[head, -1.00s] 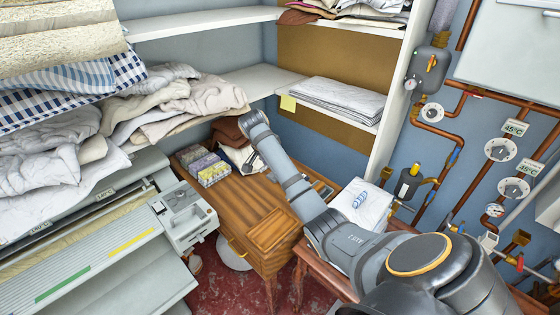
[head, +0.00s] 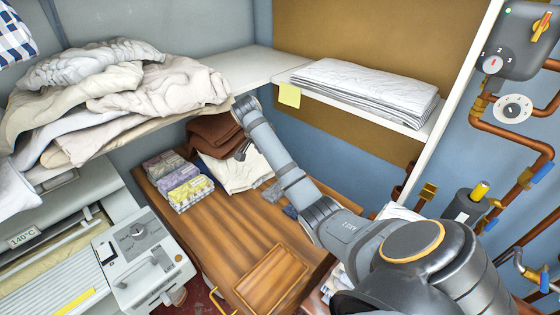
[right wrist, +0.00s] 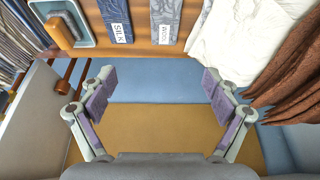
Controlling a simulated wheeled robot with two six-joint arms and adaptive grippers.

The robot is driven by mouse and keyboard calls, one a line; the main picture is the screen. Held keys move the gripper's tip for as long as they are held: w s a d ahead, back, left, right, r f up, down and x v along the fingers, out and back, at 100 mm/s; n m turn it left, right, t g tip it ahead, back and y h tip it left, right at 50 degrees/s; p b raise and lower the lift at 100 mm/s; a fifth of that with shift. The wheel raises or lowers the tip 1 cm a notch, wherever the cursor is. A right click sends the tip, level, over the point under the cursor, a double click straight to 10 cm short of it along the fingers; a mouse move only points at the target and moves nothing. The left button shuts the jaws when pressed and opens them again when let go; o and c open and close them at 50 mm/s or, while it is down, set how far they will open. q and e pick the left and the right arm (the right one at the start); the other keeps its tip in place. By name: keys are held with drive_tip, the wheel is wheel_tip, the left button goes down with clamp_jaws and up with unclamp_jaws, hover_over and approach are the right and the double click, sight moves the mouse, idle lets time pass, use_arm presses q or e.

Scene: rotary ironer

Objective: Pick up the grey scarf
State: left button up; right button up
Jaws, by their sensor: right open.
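A grey folded cloth labelled WOOL (right wrist: 165,22), which looks like the grey scarf, lies at the top of the right wrist view. It lies between a blue cloth labelled SILK (right wrist: 116,20) and a white cloth (right wrist: 235,30). In the head view the grey scarf (head: 271,192) is a small patch on the wooden desk, beside my right forearm. My right gripper (right wrist: 159,77) is open and empty, its fingers spread wide, with the scarf beyond the fingertips and apart from them. My left gripper is out of view.
Brown cloth (head: 216,133) lies behind the white cloth on the desk (head: 205,240). A shelf with folded white linen (head: 365,88) is above. Pipes (head: 510,140) run at right.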

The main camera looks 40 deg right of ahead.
wheel_tip(320, 180, down, 9)
drive_tip(key=w+d+b, duration=0.1)
drive_tip(key=b, duration=1.1)
hover_over(276, 190)
drive_tip(key=f, duration=0.5)
drive_tip(key=shift+s+a, duration=0.15)
drive_tip(key=shift+a, duration=0.05)
drive_tip(key=shift+d, duration=0.15)
drive_tip(key=x, duration=0.5)
drive_tip(key=c, duration=1.2)
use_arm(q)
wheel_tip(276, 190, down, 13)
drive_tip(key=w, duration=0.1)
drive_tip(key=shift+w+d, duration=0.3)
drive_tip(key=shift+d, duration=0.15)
use_arm(e)
drive_tip(key=shift+c, duration=0.2)
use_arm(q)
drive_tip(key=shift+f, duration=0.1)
use_arm(e)
drive_tip(key=shift+r, duration=0.15)
